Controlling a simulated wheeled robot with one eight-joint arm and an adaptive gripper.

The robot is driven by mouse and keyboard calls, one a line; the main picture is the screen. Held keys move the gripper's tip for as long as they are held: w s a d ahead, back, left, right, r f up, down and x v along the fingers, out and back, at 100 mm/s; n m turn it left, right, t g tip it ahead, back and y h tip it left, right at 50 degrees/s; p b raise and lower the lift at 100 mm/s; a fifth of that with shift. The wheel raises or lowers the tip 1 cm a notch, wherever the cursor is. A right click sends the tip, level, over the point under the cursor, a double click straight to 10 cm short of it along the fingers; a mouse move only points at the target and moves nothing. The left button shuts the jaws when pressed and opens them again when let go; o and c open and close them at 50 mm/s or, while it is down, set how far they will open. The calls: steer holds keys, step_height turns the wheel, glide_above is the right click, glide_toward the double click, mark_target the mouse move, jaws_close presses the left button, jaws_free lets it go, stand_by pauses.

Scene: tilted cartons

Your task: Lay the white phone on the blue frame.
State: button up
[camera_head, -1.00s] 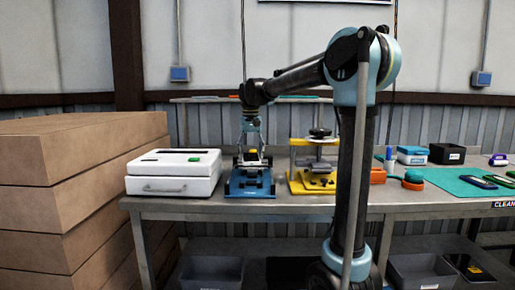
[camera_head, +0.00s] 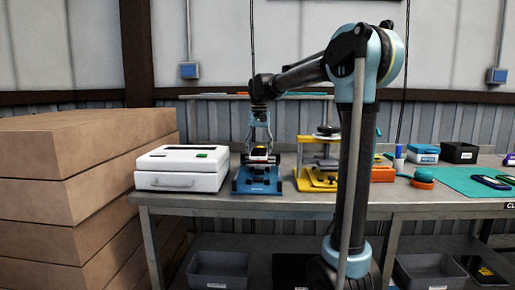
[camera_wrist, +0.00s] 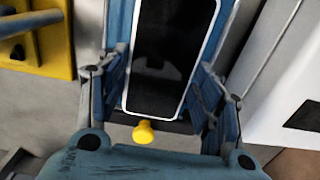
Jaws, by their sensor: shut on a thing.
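The white phone (camera_wrist: 172,55), with a dark screen and a white rim, shows in the wrist view between the two fingers of my gripper (camera_wrist: 165,100). My gripper is shut on its sides. The blue frame (camera_head: 258,186) stands on the bench in the head view, and my gripper (camera_head: 259,148) is right over it, pointing down. Blue parts of the frame (camera_wrist: 120,25) show beside and behind the phone in the wrist view. A yellow knob (camera_wrist: 143,132) is near the phone's lower end. I cannot tell whether the phone touches the frame.
A white box (camera_head: 182,168) with a handle stands close left of the frame. A yellow stand (camera_head: 317,178) is close on its right. Cartons (camera_head: 80,180) are stacked at the left.

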mark_target(259, 151)
steer(key=shift+f, duration=4.05)
steer(key=shift+c, duration=1.1)
steer(key=shift+s+f, duration=0.1)
steer(key=o, duration=1.4)
steer(key=shift+o, duration=0.5)
step_height(259, 151, up, 12)
